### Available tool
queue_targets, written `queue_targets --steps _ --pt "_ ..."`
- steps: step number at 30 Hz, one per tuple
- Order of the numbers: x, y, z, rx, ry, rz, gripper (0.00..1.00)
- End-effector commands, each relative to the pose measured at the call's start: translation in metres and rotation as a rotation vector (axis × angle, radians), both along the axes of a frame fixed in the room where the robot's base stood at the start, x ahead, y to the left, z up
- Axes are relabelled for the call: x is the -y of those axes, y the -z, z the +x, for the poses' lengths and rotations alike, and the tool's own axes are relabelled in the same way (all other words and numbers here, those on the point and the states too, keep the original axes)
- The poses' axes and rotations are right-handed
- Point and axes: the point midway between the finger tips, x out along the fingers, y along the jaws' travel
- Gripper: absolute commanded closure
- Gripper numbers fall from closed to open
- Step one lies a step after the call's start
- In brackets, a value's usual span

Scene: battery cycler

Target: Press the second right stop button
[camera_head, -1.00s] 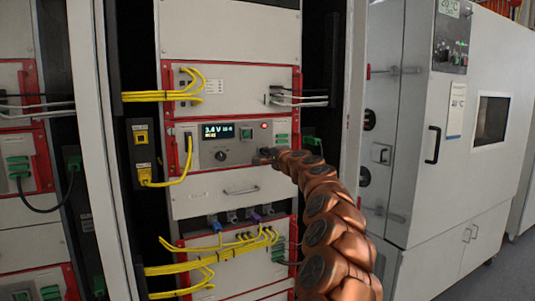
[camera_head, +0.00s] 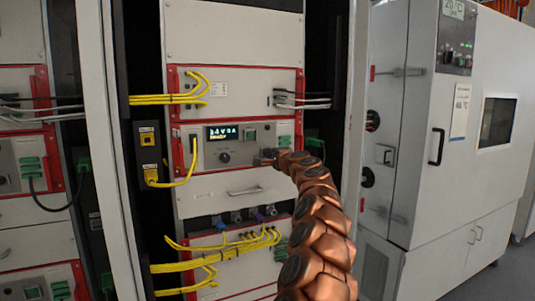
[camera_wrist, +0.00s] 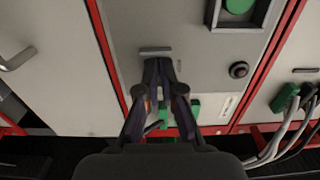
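The cycler module with the lit display (camera_head: 221,131) sits mid-height in the right rack. Right of its display are a green button (camera_head: 249,135) and a small round stop button (camera_head: 268,127), which looks dark now. In the wrist view the round stop button (camera_wrist: 238,70) is dark, and part of the green button (camera_wrist: 240,7) shows at the top edge. My gripper (camera_wrist: 158,64) has its fingertips together, with nothing between them. It is close to the panel, beside the round button and apart from it. In the head view my gripper (camera_head: 266,154) is below the button.
Green connectors (camera_head: 284,140) are on the module's right side, and yellow cables (camera_head: 187,170) on its left. A drawer handle (camera_head: 244,191) is below. A white chamber (camera_head: 455,150) stands to the right. White cables (camera_wrist: 285,130) show at the wrist view's lower right.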

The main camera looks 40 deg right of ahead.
Motion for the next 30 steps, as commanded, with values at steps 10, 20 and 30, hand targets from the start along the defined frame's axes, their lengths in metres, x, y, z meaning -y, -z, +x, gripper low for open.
queue_targets --steps 10,20,30 --pt "-0.001 -0.005 -0.007 0.006 0.004 -0.001 1.0" --pt "-0.002 -0.003 -0.024 0.003 0.003 0.001 1.0" --pt "-0.005 -0.002 -0.042 0.003 0.004 0.002 1.0"
